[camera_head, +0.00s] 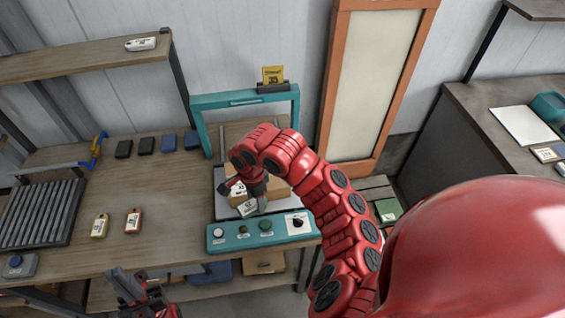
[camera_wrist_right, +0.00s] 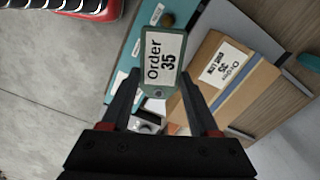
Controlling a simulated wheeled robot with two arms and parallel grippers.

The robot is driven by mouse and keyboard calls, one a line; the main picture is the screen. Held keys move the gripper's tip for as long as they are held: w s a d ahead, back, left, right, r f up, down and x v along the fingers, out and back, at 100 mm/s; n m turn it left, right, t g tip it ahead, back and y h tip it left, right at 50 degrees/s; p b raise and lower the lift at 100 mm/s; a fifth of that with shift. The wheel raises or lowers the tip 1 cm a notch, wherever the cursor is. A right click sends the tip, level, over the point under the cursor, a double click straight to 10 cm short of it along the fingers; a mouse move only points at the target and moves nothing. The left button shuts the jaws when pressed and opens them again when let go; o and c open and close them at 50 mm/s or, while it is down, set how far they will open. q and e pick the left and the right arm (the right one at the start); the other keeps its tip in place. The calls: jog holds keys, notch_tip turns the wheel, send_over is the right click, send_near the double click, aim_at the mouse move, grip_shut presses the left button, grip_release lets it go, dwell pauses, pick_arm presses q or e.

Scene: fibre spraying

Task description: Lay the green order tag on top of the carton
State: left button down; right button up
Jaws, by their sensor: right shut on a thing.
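My right gripper (camera_head: 256,198) is shut on the green order tag (camera_head: 247,208), a small green-rimmed card with a white face. In the right wrist view the tag (camera_wrist_right: 162,58) reads "Order 35" and its lower end is between the fingertips (camera_wrist_right: 158,88). The brown carton (camera_head: 281,191) stands on the grey plate of the teal station, partly hidden behind my right gripper. In the right wrist view the carton (camera_wrist_right: 258,94) has a white order label and lies to the right of the tag. My left gripper (camera_head: 137,288) is low at the bottom left, apart from these things; its jaw opening is unclear.
A teal control panel (camera_head: 262,232) with knobs lies in front. A yellow tag (camera_head: 100,226) and a red tag (camera_head: 133,221) lie left on the bench. A dark rack (camera_head: 40,213) stands further left.

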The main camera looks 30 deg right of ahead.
jog(key=w+d, duration=0.1)
jog(key=w, duration=0.1)
jog(key=w+d+b, duration=0.1)
jog(key=w, duration=0.2)
jog(key=w+d+f, duration=0.1)
jog(key=w, duration=0.1)
jog(key=shift+w, duration=0.2)
jog(key=w+b, duration=0.1)
jog(key=w+d+b, duration=0.1)
jog(key=w, duration=0.1)
jog(key=w+d+b, duration=0.1)
jog(key=shift+w+d+f+b, duration=0.25)
jog(key=shift+w+b, duration=0.1)
jog(key=shift+w, duration=0.05)
jog(key=shift+w+d+f+b, duration=0.15)
jog(key=shift+w+d+b, duration=0.05)
jog(key=shift+w+b, duration=0.25)
jog(key=shift+w+d+b, duration=0.3)
jog(key=shift+w+b, duration=0.1)
jog(key=shift+b, duration=0.1)
jog(key=shift+p, duration=0.7)
notch_tip(320, 180, down, 2)
jog(key=shift+w+d+f+p, duration=0.15)
jog(key=shift+f+p, duration=0.1)
jog(key=shift+p, duration=0.45)
jog(key=shift+f, duration=0.45)
jog(key=o, duration=1.3)
jog(key=shift+o, duration=0.2)
